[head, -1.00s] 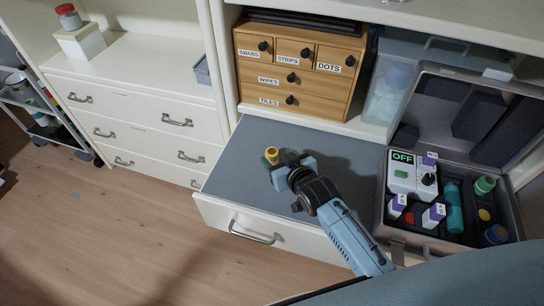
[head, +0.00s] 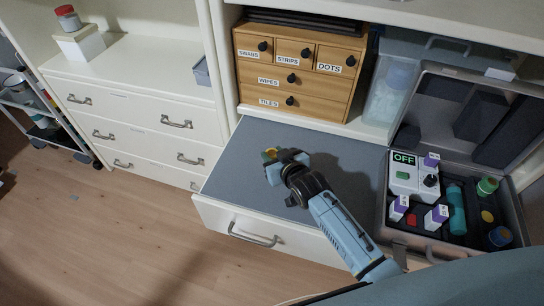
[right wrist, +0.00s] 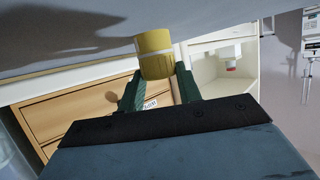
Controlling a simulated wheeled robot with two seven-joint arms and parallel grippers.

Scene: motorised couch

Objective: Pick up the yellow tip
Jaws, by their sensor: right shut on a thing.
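The yellow tip (head: 270,152) is a small, short cylinder at the left part of the grey worktop, partly hidden by my right gripper (head: 272,157) in the head view. In the right wrist view the yellow tip (right wrist: 156,52) sits between the two dark green fingers of my right gripper (right wrist: 159,76), which is shut on it. The tip's far end is close to the grey surface; I cannot tell whether it touches. My left gripper is not in view.
The grey worktop (head: 335,150) is clear around the gripper. A wooden drawer box (head: 257,72) stands behind it. An open case (head: 382,215) with a device reading OFF and several bottles lies at the right. A drawer handle (head: 252,237) juts out in front.

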